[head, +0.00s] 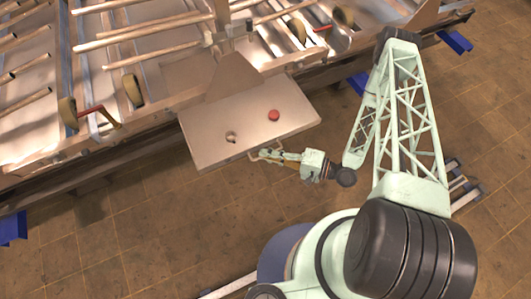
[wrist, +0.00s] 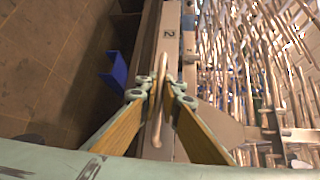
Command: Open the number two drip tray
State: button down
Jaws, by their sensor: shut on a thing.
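A flat metal box-like panel (head: 215,128) juts out from the front of the chamber rack; a red round knob (head: 274,115) and a small round fitting (head: 231,137) sit on its top. In the wrist view, a narrow metal front face (wrist: 171,18) carries the number 2 (wrist: 168,34). A slim bar handle (wrist: 161,65) stands out from this face. My gripper (head: 262,154) is at the panel's near edge. In the wrist view, its fingertips (wrist: 160,93) are closed on the handle from both sides. The tray's inside is not visible.
The rack (head: 150,45) with metal rods and plates fills the upper left. Blue supports (head: 455,42) stick out below. The brown tiled floor (head: 160,240) in front is mostly clear.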

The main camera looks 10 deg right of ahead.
jog(key=c, duration=3.1)
grip_release()
jog(key=shift+c, duration=0.2)
jog(key=shift+s+d, duration=0.1)
jog(key=shift+d, duration=0.15)
jog(key=v, duration=1.1)
jog(key=shift+d, duration=0.2)
jog(key=shift+s, duration=0.15)
jog(key=shift+d, duration=0.1)
